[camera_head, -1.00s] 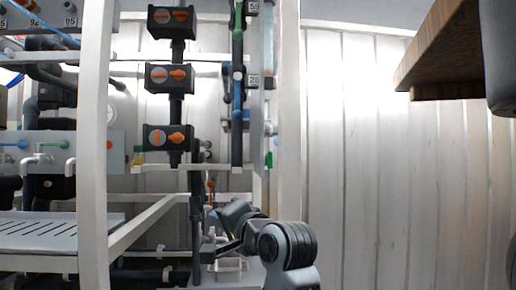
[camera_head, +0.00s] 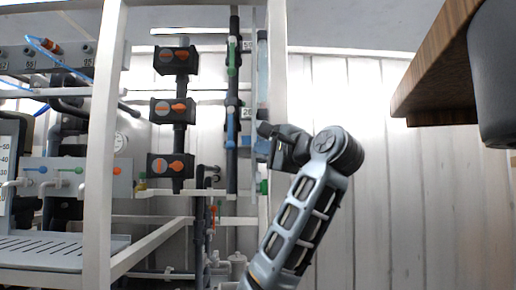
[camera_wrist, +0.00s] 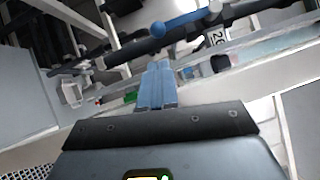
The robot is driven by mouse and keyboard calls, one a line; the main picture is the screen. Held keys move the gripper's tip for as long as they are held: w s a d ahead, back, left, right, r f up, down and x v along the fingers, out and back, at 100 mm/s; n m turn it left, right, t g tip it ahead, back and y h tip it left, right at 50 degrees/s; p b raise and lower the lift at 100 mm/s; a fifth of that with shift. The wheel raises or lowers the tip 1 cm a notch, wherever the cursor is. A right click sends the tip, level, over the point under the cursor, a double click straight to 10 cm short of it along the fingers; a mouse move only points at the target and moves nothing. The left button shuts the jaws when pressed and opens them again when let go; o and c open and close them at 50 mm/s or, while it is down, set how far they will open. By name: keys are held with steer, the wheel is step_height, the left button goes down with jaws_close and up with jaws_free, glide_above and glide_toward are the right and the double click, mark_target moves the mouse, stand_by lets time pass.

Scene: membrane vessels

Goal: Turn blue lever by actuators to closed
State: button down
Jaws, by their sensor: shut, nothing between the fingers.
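A blue lever (camera_wrist: 185,23) lies along a dark pipe at the top of the wrist view, beside a white number tag. In the head view a blue lever (camera_head: 231,143) is on the dark vertical pipe right of the black actuators (camera_head: 174,110) with orange indicators. My gripper (camera_wrist: 158,70) has its bluish fingers together and empty, pointing toward the pipe, below the lever in the wrist view and apart from it in the picture. In the head view my gripper (camera_head: 265,129) is near the pipe's right side; its fingertips are hard to make out.
A white frame post (camera_head: 278,60) stands close to my wrist on the right of the pipes. A green lever (camera_head: 232,58) is higher on the same pipe. A wooden top (camera_head: 430,75) hangs in at upper right. White wall panels lie behind.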

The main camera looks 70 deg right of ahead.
mark_target(232, 149)
steer(key=f+p+x, duration=0.1)
steer(key=x, duration=0.7)
steer(key=shift+w+r+p, duration=0.2)
steer(key=shift+r+p, duration=0.1)
steer(key=shift+r, duration=0.2)
steer(key=shift+d, duration=0.1)
steer(key=shift+w+a+f+m+t+h+b, duration=0.15)
steer(key=shift+w+a+f+m+h+b, duration=0.05)
steer(key=shift+w+m+b, duration=0.2)
steer(key=shift+w+a+f+m+t+h+b, duration=0.2)
steer(key=shift+w+m+b, duration=0.1)
steer(key=shift+w+b, duration=0.2)
steer(key=w+a+r+m+g+h+b, duration=0.2)
steer(key=w+r+m+g+h, duration=0.2)
steer(key=m, duration=0.7)
steer(key=w+a+r+m+g+h+b, duration=0.2)
steer(key=w+m+h, duration=0.5)
steer(key=m, duration=0.5)
steer(key=shift+w+a+r+g+h+b, duration=0.4)
steer(key=shift+r+g+b, duration=0.45)
steer(key=shift+g, duration=0.5)
steer(key=shift+r, duration=0.25)
steer(key=shift+a+f, duration=0.1)
